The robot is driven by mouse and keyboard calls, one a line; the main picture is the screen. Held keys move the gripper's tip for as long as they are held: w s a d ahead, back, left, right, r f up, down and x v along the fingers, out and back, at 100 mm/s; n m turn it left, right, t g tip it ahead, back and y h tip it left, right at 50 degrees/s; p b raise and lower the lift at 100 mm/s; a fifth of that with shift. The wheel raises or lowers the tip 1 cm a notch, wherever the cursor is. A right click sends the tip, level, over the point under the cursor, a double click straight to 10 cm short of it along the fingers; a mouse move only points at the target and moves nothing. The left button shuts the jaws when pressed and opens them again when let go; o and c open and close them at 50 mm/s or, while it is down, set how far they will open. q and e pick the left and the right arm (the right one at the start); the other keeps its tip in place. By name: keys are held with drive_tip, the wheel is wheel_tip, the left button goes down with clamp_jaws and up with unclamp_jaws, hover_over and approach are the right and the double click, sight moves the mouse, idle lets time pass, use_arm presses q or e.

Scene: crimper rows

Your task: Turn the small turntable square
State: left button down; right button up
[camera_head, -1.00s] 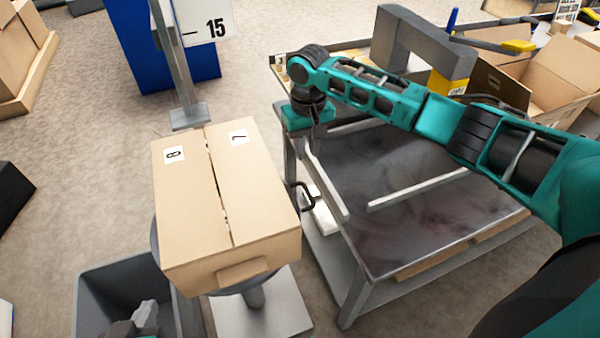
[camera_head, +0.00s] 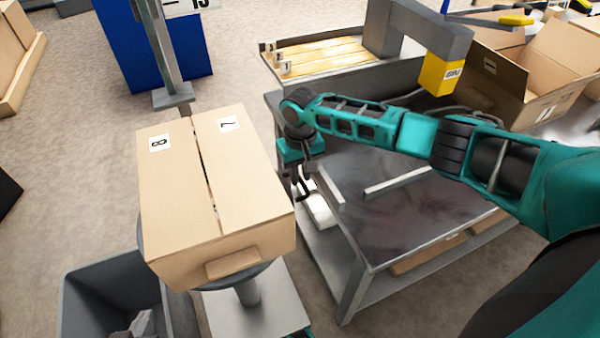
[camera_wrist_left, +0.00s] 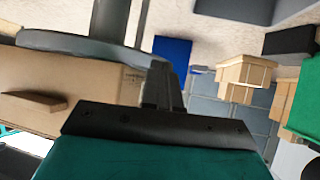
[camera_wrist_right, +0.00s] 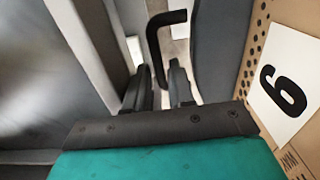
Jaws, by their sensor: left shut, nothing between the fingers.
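A closed cardboard box (camera_head: 225,185), labelled 8 and 7 on top, sits on the small round turntable (camera_head: 258,271), mostly covering its disc. The box stands slightly askew to the table. My right gripper (camera_head: 304,172) is between box and table, pointing down. In the right wrist view its fingers (camera_wrist_right: 160,82) are apart, with a black bent handle (camera_wrist_right: 168,18) between or just beyond their tips; I cannot tell which. My left gripper (camera_wrist_left: 165,85) is shut and empty in the left wrist view, near the box (camera_wrist_left: 85,88) and the turntable's disc (camera_wrist_left: 75,43).
A metal work table (camera_head: 420,215) with raised rails stands close to the right of the box. A grey bin (camera_head: 75,290) is at the lower left. A post on a base (camera_head: 172,95) and a blue cabinet (camera_head: 115,50) stand behind. Floor at left is mostly clear.

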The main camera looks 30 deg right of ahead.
clamp_jaws()
idle(0.4)
